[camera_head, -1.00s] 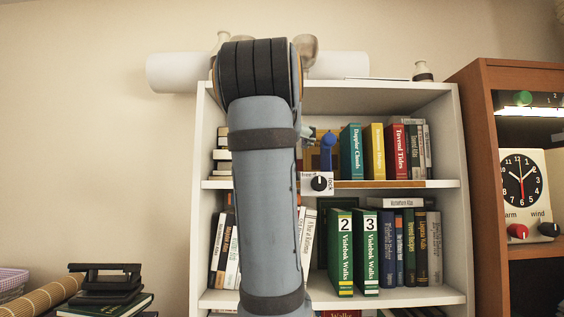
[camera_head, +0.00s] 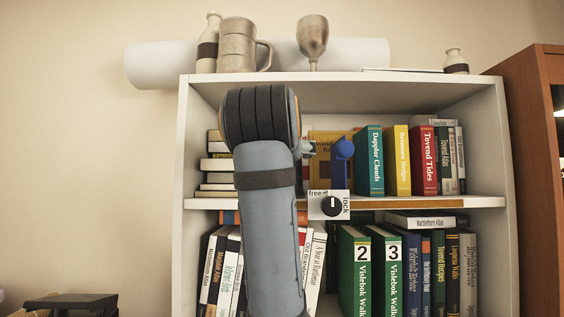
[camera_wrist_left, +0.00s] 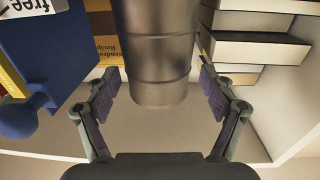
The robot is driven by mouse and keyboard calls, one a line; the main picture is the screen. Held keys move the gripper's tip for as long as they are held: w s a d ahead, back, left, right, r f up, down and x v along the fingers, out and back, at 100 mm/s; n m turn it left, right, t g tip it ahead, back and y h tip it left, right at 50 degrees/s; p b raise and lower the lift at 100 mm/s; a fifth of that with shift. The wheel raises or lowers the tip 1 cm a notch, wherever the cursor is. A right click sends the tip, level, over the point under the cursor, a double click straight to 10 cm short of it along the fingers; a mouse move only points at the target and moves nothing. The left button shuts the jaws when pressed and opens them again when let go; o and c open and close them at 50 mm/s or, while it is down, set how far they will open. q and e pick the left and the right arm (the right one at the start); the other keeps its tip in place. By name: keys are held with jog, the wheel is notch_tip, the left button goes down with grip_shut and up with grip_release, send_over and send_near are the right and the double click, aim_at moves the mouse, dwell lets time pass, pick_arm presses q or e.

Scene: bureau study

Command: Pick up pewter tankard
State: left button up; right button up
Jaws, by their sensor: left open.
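A grey metal tankard (camera_head: 240,45) with a handle on its right stands on top of the white bookcase in the head view. My arm hides that spot in the head view.
A metal goblet (camera_head: 313,42), a white bottle (camera_head: 208,45) and a white roll (camera_head: 160,66) are on the bookcase top. Books (camera_head: 375,160) fill both shelves. A blue lever (camera_head: 343,150) and a free/lock dial (camera_head: 330,206) sit right of my arm.

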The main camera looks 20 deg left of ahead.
pick_arm(q)
jog(key=w+r+p, duration=0.1)
jog(key=w+p, duration=0.1)
jog(key=p, duration=0.1)
jog(key=shift+r, duration=0.2)
jog(key=shift+w+a+f, duration=0.15)
jog(key=shift+w, duration=0.3)
jog(key=shift+w+a+f, duration=0.15)
jog(key=shift+w, duration=0.3)
jog(key=shift+w+a+f, duration=0.2)
jog(key=shift+w, duration=0.1)
jog(key=shift+s+d+r, duration=0.1)
jog(key=shift+s+d, duration=0.05)
jog(key=shift+d, duration=0.05)
jog(key=c, duration=1.2)
jog(key=shift+a, duration=0.1)
jog(key=shift+c, duration=0.2)
pick_arm(e)
jog(key=r, duration=0.3)
jog(key=shift+a+r, duration=0.2)
jog(key=shift+r, duration=0.1)
jog(key=shift+r, duration=0.1)
